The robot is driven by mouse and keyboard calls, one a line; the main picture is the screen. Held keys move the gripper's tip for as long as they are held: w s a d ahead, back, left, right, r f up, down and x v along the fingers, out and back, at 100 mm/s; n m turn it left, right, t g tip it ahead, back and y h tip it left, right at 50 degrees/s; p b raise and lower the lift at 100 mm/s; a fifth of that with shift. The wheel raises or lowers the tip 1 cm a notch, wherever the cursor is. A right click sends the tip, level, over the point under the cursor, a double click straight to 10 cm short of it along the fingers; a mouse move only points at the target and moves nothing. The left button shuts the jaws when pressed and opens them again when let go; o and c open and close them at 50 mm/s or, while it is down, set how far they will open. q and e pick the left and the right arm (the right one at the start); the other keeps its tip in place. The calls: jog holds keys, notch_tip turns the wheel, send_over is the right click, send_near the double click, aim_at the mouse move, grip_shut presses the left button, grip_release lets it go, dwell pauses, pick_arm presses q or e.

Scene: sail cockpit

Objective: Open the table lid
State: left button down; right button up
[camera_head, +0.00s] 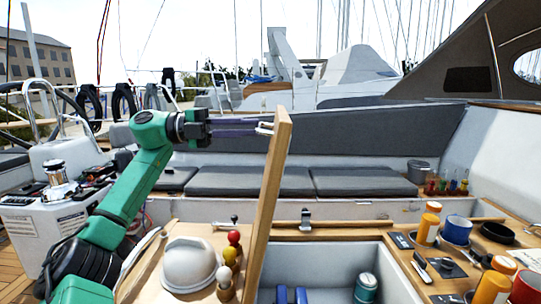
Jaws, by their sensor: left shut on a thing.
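The wooden table lid (268,205) stands raised, nearly upright and seen almost edge-on. Its top leans a little to the right in the picture. My left gripper (262,126) is at the lid's upper left side, shut on a small pale handle (266,130) there. The fingers partly hide the handle. My right gripper is not in view.
Left of the lid, a white rounded bowl-like object (189,264) and several coloured knobs (233,238) stand on wood. To the right, the tabletop holds orange containers (428,228), a blue cup (457,229) and a black ring (497,232). Grey cushions (250,181) lie behind.

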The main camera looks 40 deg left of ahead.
pick_arm(q)
jog(key=s+a+t+h+b, duration=0.1)
jog(key=s+a+b, duration=0.1)
jog(key=s+a, duration=0.2)
jog(key=shift+a+f+b, duration=0.2)
jog(key=shift+a+b, duration=0.15)
jog(key=shift+a, duration=0.15)
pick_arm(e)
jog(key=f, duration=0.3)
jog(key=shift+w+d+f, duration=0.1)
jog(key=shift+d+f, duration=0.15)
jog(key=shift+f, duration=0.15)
pick_arm(q)
jog(key=shift+w, duration=0.1)
jog(key=c, duration=0.9)
grip_release()
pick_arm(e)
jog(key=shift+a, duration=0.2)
